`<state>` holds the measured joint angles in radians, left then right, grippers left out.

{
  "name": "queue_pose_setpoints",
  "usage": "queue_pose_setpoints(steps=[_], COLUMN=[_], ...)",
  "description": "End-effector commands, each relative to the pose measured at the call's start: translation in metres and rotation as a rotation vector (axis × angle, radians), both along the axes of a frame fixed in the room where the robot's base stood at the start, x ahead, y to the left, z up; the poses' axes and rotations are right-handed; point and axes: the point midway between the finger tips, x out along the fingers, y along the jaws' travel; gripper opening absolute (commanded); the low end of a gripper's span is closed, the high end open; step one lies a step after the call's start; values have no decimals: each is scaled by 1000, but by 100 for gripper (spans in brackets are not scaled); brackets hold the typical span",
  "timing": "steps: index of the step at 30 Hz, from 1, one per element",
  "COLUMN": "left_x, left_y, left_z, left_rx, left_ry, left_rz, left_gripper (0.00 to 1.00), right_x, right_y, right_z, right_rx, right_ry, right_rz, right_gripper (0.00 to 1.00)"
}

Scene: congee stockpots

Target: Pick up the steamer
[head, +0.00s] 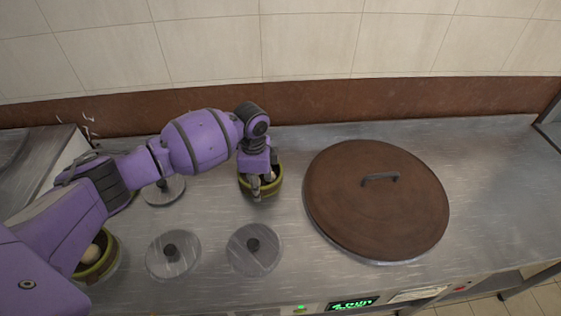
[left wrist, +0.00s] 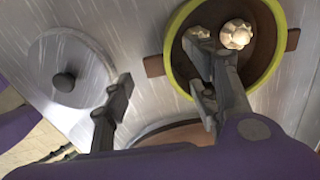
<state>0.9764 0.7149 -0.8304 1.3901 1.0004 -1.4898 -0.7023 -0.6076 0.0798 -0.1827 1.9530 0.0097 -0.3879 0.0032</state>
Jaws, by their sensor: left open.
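A steamer (head: 278,186), a small round pot with a yellow-green rim, stands open on the steel counter near the back, with a pale bun inside. My left gripper (head: 262,190) is over it and hides part of it. In the left wrist view the steamer (left wrist: 177,75) shows its rim, a brown side handle (left wrist: 154,66) and the bun (left wrist: 236,34). My left gripper (left wrist: 160,85) is open there. One finger reaches over the steamer's opening and the other is outside it, over the counter. I cannot tell whether either touches. My right gripper is not in view.
Another steamer (head: 108,262) with a bun stands at the left, partly behind my arm. Round metal lids (head: 173,262) (head: 254,262) lie in front, and one (head: 163,196) behind. A large brown lid (head: 375,215) fills the right side. Counter beyond it is clear.

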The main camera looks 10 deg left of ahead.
Motion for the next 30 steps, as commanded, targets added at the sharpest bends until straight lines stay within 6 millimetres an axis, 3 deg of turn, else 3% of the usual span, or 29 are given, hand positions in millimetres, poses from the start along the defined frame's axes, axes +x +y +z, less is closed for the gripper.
queue_pose_setpoints(steps=[4, 12, 24, 30], left_x=[-2, -2, -2, -1], left_y=[1, 2, 2, 2], left_z=[-17, -19, -19, -18], left_rx=[1, 1, 1, 1], left_ry=[3, 1, 2, 1], left_rz=[2, 2, 2, 2], left_gripper=[53, 52, 0, 0], right_x=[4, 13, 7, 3], right_y=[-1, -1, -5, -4], right_z=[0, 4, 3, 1], right_rx=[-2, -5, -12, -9], right_ry=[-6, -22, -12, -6], right_rz=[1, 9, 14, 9], right_gripper=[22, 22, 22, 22])
